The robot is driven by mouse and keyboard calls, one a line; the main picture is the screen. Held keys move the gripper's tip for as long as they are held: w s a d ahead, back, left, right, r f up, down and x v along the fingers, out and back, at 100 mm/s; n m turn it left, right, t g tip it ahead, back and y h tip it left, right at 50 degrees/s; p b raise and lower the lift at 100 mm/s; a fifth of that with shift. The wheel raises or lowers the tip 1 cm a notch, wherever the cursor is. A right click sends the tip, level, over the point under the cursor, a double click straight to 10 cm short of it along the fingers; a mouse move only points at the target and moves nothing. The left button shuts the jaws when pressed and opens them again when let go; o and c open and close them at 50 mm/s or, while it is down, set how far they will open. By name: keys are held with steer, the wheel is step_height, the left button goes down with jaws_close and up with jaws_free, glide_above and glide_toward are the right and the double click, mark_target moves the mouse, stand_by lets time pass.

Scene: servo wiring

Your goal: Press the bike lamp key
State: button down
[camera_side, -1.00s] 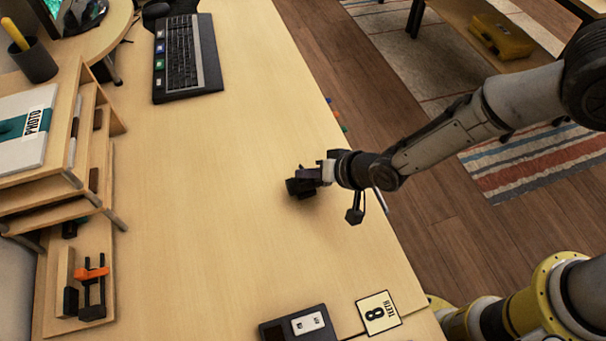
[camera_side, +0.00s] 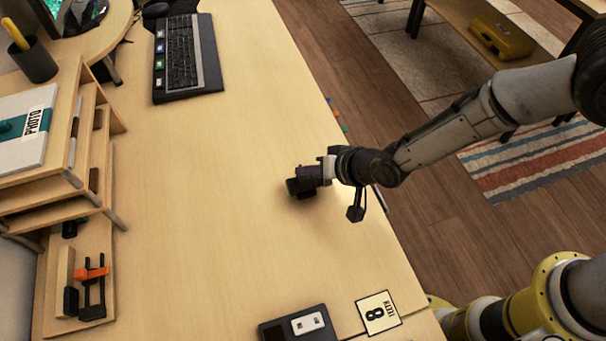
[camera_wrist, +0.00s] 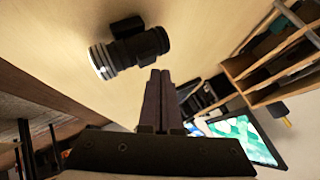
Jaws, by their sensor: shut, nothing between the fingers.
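The wooden desk (camera_side: 215,210) is clear around the lamp. A keyboard (camera_side: 183,58) is at the far side, a shelf organiser (camera_side: 88,150) at the left.

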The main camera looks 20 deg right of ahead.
mark_target(308, 180)
steer(key=shift+r, duration=2.9)
steer(key=shift+w+d, duration=0.1)
steer(key=shift+d, duration=0.05)
steer(key=w+d+r+m+t+h, duration=0.1)
steer(key=w+d+r+t, duration=0.15)
steer(key=d+r, duration=0.7)
steer(key=w+d+r+m+t, duration=0.25)
steer(key=d+r, duration=0.35)
steer(key=r, duration=0.6)
steer(key=s+d+r+h, duration=0.1)
steer(key=s+d+r, duration=0.4)
steer(key=d, duration=0.3)
steer(key=s+d+n+g+h, duration=0.2)
steer(key=s+d, duration=0.7)
steer(key=s, duration=0.5)
steer(key=s+d+f+n+g, duration=0.1)
steer(key=s+f+g, duration=0.1)
steer(key=s+f, duration=0.2)
steer(key=s+d+f+n+g+h, duration=0.1)
steer(key=s+f+n+g, duration=0.1)
steer(key=s+f, duration=0.2)
steer(key=s, duration=0.3)
steer(key=shift+s+d+g, duration=0.25)
steer(key=shift+d+g, duration=0.05)
steer(key=shift+g, duration=0.1)
